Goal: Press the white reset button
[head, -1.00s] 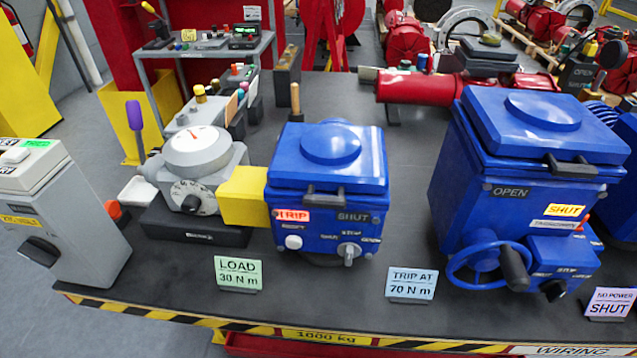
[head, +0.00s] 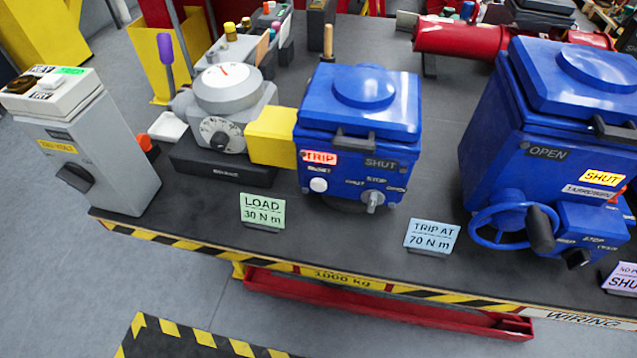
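The white reset button (head: 318,185) is a small round knob on the front of the smaller blue actuator (head: 352,150), at the lower left of its face. Directly above it a red TRIP light (head: 320,158) is lit, and a dark SHUT label is to the right of that light. A grey selector knob (head: 373,198) sits to the right of the button. A yellow coupling joins this actuator to a grey dial unit at left. Nothing covers the button. Neither of my grippers shows in the head view.
The dark bench top has free room in front of the actuator, with a green LOAD 30 N m card (head: 262,210) and a blue TRIP AT 70 N m card (head: 431,236). A larger blue actuator with a handwheel (head: 510,220) stands right. A grey switch box (head: 95,150) stands left.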

